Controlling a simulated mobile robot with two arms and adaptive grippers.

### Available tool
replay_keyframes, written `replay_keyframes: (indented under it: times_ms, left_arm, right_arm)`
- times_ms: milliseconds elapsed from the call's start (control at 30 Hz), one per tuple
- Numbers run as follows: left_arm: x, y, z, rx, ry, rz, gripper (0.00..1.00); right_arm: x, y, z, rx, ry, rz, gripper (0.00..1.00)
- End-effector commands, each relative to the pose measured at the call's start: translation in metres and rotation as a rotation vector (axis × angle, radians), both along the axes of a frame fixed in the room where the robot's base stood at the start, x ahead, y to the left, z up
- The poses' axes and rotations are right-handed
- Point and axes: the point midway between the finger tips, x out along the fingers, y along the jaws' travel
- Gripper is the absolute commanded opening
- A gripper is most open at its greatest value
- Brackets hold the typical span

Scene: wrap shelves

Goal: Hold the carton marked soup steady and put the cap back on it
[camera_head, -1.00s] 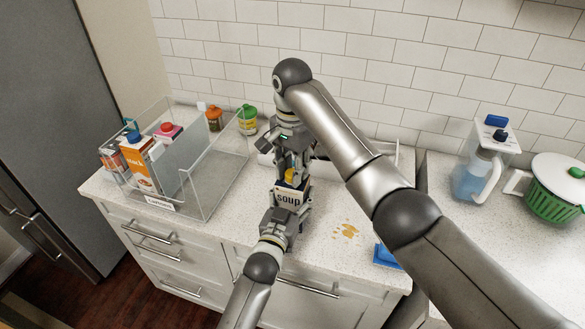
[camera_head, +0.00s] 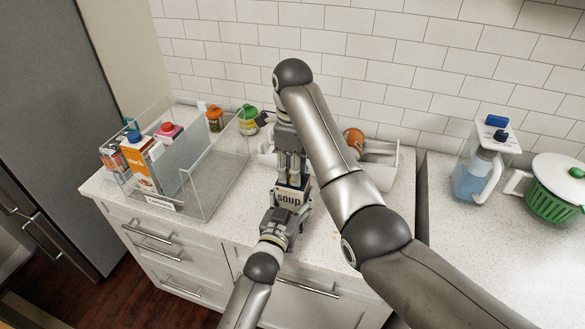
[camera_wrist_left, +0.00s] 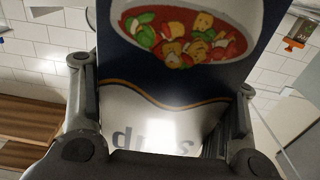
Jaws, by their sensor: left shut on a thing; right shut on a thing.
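The carton marked soup (camera_head: 289,198) stands upright on the counter, its label facing me. My left gripper (camera_head: 284,212) is shut around its lower part. In the left wrist view, the carton's soup-bowl picture (camera_wrist_left: 185,35) fills the space between the left fingers (camera_wrist_left: 160,95). My right gripper (camera_head: 291,178) points straight down at the carton's top with its fingers close together. The yellow cap is hidden between those fingers now, so I cannot tell whether it touches the spout.
A clear bin (camera_head: 213,197) with several cartons stands left of the soup carton. Two jars (camera_head: 214,118) (camera_head: 248,120) stand behind. A white tray (camera_head: 385,175) is behind my right arm.

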Motion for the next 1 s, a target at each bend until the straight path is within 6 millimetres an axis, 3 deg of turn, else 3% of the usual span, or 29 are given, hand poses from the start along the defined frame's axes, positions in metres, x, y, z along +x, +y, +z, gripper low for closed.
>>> replay_keyframes:
  times_ms: [67,100,233,567,767,867,1000]
  left_arm:
    - [-0.001,-0.001,-0.001,0.001,0.001,-0.001,0.0]
    - [-0.001,-0.001,-0.001,0.001,0.001,-0.001,0.0]
    - [-0.001,-0.001,-0.001,0.0,0.001,-0.001,0.0]
    - [0.0,0.0,-0.001,0.0,0.001,-0.001,0.0]
    - [0.0,0.0,-0.001,0.001,0.002,-0.001,0.0]
    - [0.0,0.0,-0.001,0.001,0.002,0.0,0.0]
    - [0.0,0.0,-0.001,0.001,0.002,0.0,0.0]
  right_arm:
    - [0.001,0.001,0.001,0.002,-0.004,0.002,0.22]
    - [0.001,0.001,0.001,0.002,-0.004,0.002,0.33]
    - [0.001,0.0,0.001,0.001,-0.003,0.003,0.5]
    - [0.001,0.0,0.001,0.003,0.0,0.002,0.48]
    - [0.002,0.004,0.015,0.053,0.037,-0.046,0.48]
    - [0.039,-0.002,0.021,0.007,-0.142,0.059,0.48]
    - [0.094,-0.012,0.047,-0.101,-0.398,0.241,0.48]
